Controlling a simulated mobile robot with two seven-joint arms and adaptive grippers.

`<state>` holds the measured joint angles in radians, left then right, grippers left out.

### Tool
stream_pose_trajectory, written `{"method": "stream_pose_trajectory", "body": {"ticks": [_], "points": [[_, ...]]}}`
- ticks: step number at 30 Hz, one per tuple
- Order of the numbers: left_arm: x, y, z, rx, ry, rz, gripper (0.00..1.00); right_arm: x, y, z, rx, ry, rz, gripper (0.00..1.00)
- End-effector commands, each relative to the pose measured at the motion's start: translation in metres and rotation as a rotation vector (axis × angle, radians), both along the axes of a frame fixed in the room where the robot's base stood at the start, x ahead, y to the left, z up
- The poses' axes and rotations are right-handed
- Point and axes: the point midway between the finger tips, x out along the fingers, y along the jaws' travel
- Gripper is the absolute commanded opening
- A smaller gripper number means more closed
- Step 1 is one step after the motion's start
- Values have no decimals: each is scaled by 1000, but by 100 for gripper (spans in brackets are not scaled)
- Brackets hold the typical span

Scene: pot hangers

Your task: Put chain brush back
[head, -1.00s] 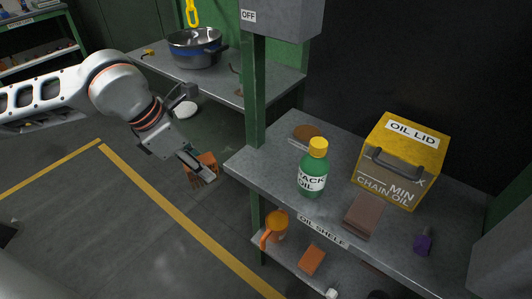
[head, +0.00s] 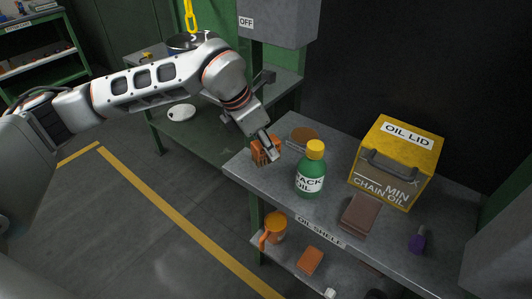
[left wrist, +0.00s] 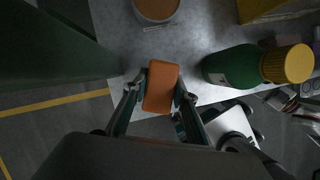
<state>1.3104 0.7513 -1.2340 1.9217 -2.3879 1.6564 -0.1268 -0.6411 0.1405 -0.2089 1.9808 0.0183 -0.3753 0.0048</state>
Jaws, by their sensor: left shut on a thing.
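The chain brush, an orange-brown block (head: 262,151), is between the fingers of my left gripper (head: 271,156). The gripper is shut on it. In the head view they are at the left end of the oil shelf's top (head: 244,172), left of the green oil bottle (head: 311,172). In the left wrist view the brush (left wrist: 161,85) shows its flat orange face between the two fingers. I cannot tell whether its underside touches the shelf.
A brown round thing (head: 305,134) lies behind the bottle. A yellow oil-lid box (head: 397,160), a brown block (head: 359,214) and a purple bottle (head: 417,240) stand further right. A green post rises near the left end. The lower shelf holds an orange can (head: 274,228) and an orange block (head: 311,261).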

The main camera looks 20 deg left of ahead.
Motion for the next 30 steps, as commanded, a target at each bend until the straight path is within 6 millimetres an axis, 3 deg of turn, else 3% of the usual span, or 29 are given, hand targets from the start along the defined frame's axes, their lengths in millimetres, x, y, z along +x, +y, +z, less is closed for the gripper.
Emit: {"method": "stream_pose_trajectory", "body": {"ticks": [6,16,17,18,19,30], "points": [[-1,0,-28,0,3,0,4,0,0,-1,-1,0,0,40],[-1,0,-31,-1,2,0,4,0,-1,-1,-4,0,0,40],[-1,0,-31,0,3,0,30,0,-1,-1,-4,-1,-1,40],[-1,0,-31,0,2,1,40,1,-1,-1,-4,-1,-1,40],[-1,0,-31,0,2,1,44,1,-1,-1,-4,-1,-1,40],[-1,0,-27,-1,1,0,44,1,-2,1,-4,-4,-1,40]]}}
